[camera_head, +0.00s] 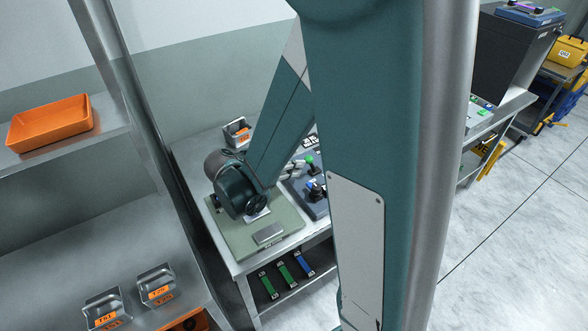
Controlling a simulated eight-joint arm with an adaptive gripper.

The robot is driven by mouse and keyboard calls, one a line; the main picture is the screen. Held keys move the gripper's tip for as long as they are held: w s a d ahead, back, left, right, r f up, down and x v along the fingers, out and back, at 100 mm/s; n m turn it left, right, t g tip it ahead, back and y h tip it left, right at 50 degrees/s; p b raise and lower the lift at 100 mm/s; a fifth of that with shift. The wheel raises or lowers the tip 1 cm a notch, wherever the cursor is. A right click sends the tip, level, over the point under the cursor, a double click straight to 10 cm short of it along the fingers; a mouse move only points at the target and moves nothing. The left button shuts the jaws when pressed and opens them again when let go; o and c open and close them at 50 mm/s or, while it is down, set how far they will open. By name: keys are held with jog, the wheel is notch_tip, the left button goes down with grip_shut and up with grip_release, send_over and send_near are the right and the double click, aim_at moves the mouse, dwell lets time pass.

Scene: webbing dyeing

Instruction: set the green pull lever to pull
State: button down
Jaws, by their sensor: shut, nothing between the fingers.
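A small green knob (310,160), which looks like the top of the green pull lever, stands at the back of a dark control panel (293,187) on the bench. My upper arm covers the panel's right part, so I cannot read its setting. My gripper (257,204) is the small black end of my wrist, left of the panel and low over a green mat (228,232). Its fingers are small and hard to make out; it looks shut and empty. It is apart from the knob.
A grey bin (237,131) stands at the back of the bench. A metal plate (268,234) lies on the mat. Green and blue bars (286,274) lie on the lower shelf. A metal rack with an orange tray (50,122) stands at left. Floor is clear at right.

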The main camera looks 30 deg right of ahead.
aim_at(311, 157)
jog(key=shift+r, duration=0.15)
jog(key=shift+d+r+y+p, duration=0.15)
jog(key=shift+y+p, duration=0.15)
jog(key=shift+p, duration=0.15)
jog(key=shift+d+r+y+p, duration=0.45)
jog(key=shift+y+p, duration=0.15)
jog(key=shift+p, duration=0.25)
jog(key=shift+d+r+y+p, duration=0.35)
jog(key=shift+y+p, duration=0.15)
jog(key=shift+p, duration=0.1)
jog(key=shift+d+r+y+p, duration=0.45)
jog(key=shift+d+y+p, duration=0.35)
jog(key=shift+y+p, duration=0.15)
jog(key=shift+d+r+m+y+p, duration=0.2)
jog(key=shift+d+y+p, duration=0.15)
jog(key=shift+d+y, duration=0.4)
jog(key=shift+d+r+m+y+p, duration=0.1)
jog(key=shift+d+r+y+p, duration=0.2)
jog(key=shift+d+y, duration=0.45)
jog(key=shift+d, duration=0.6)
